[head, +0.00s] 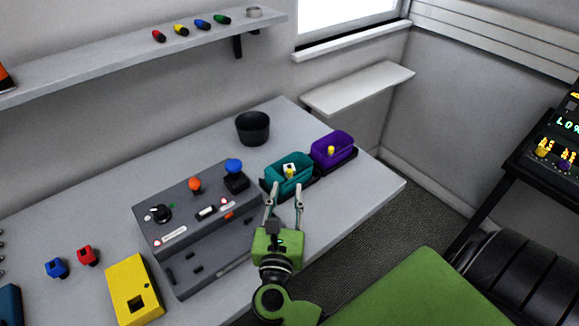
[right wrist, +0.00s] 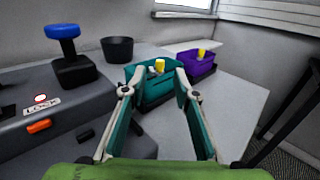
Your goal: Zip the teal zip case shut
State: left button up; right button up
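The teal zip case (head: 292,186) stands on the table near its right edge, open at the top. A yellow piece (head: 289,174) and something white show inside it. It also shows in the right wrist view (right wrist: 154,93), straight ahead between my fingers. I cannot make out a separate zip pull. My right gripper (head: 285,190) is open and empty, its two fingertips spread at the near side of the teal case; I cannot tell whether they touch it. The fingers also show in the right wrist view (right wrist: 155,86). My left gripper is not in view.
A purple case (head: 333,153) with a yellow piece inside stands right behind the teal one. A dark cup (head: 253,129) stands behind to the left. A grey control box (head: 190,215) with a blue knob (head: 234,166) is close on the left. The table edge lies to the right.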

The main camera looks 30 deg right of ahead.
aim_at(290, 173)
jog(key=p+x, duration=0.1)
jog(key=x, duration=0.5)
jog(key=shift+w+d+r, duration=0.1)
jog(key=shift+w, duration=0.1)
jog(key=shift+w+d+p, duration=0.35)
jog(key=shift+w+d, duration=0.1)
jog(key=shift+w, duration=0.05)
grip_shut()
